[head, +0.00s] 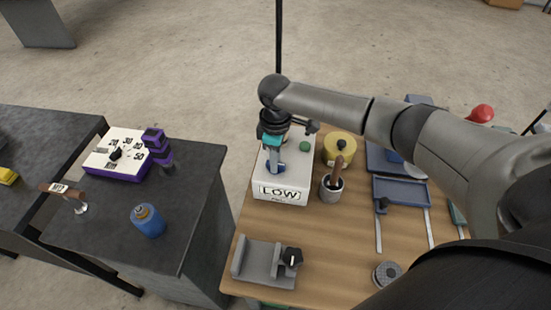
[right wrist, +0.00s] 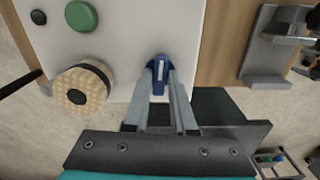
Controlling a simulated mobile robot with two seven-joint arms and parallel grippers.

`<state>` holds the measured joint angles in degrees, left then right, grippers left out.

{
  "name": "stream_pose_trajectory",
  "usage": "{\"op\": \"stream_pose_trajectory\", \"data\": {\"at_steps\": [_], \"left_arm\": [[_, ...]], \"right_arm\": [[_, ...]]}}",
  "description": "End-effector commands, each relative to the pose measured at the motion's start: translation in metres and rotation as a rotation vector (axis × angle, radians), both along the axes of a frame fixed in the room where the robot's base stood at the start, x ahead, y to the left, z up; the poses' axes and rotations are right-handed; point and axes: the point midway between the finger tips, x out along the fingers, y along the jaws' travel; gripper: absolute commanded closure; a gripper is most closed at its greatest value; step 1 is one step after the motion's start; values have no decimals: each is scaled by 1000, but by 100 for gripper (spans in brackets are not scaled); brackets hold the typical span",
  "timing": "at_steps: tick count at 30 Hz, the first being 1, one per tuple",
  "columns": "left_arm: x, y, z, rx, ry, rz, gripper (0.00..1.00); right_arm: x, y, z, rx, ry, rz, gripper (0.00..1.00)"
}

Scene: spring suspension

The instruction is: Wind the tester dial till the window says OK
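The tester (head: 296,178) is a white box at the left back of the wooden table, with a window (head: 280,192) on its front edge that reads LOW. The blue dial (right wrist: 160,68) on its face has a white pointer line. The line runs roughly along the fingers' direction in the right wrist view. My right gripper (head: 273,160) reaches down over the tester. Its two fingers (right wrist: 161,88) lie on either side of the dial and appear closed against it. My left gripper is in neither view.
A green button (head: 304,146) is on the tester. A yellow round container (head: 341,148) and a cup with a brush (head: 332,188) stand close to its right. A grey vise-like fixture (head: 264,262) is in front. A dark table (head: 185,212) holds a blue can (head: 148,221).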

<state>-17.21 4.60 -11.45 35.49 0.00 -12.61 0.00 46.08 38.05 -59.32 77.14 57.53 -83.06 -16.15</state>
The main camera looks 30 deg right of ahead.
Motion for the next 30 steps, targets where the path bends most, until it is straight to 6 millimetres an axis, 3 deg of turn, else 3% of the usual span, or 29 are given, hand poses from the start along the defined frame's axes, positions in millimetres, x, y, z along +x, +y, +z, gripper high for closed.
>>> {"op": "stream_pose_trajectory", "data": {"at_steps": [6, 20, 30], "left_arm": [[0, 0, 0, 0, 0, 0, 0], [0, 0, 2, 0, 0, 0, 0], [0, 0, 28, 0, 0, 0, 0]], "right_arm": [[0, 0, 0, 0, 0, 0, 100], [0, 0, 1, 1, 1, -6, 100], [-1, 1, 4, 3, 4, -140, 100]]}}
